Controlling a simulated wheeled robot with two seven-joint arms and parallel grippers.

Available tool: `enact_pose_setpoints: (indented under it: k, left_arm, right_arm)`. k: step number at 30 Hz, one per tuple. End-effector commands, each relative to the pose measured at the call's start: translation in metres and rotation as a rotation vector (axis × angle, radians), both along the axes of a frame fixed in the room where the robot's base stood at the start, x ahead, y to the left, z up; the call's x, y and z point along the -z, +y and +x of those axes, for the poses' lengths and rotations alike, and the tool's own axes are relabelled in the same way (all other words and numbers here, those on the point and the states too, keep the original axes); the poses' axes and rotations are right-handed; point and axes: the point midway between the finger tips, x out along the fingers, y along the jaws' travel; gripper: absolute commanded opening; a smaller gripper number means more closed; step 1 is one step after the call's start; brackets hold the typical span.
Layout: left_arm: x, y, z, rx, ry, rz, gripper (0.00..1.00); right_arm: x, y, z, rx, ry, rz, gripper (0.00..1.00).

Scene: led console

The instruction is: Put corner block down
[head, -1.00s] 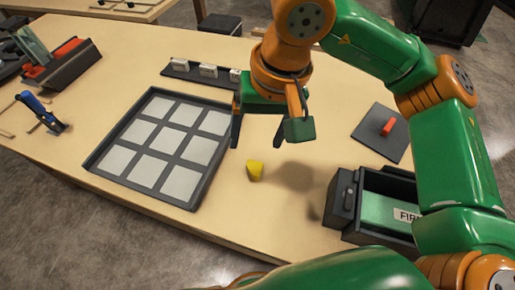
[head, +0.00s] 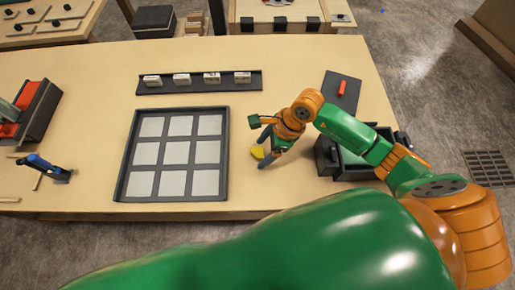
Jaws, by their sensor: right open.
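The yellow corner block (head: 257,153) lies on the table just right of the dark tray with the grid of pale square panels (head: 225,168). My right gripper (head: 265,147) is open and low over the table at the block. Its dark fingers are right beside the block and partly overlap it in the head view. I cannot tell whether they touch it. My left gripper is not in view.
A dark rack with several white pieces (head: 196,91) lies behind the tray. A red handle on a dark plate (head: 342,88) is at the back right. A dark open box (head: 328,160) stands right of the gripper. A blue tool (head: 40,163) lies at left.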

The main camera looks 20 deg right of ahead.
Motion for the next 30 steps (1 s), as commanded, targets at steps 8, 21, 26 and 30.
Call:
enact_pose_setpoints:
  k: [8, 21, 26, 30]
  left_arm:
    - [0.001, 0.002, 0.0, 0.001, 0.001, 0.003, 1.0]
    - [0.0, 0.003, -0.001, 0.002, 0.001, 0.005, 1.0]
    - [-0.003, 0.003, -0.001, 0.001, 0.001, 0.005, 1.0]
    - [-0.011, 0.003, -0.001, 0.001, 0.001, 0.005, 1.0]
  right_arm:
    - [0.001, 0.0, 0.0, -0.002, -0.001, 0.001, 0.56]
    - [0.0, 0.0, 0.0, -0.002, -0.001, 0.001, 0.0]
    - [-0.006, -0.003, 0.003, 0.0, -0.001, 0.0, 0.0]
    - [-0.022, -0.01, 0.008, 0.005, -0.002, 0.0, 0.0]
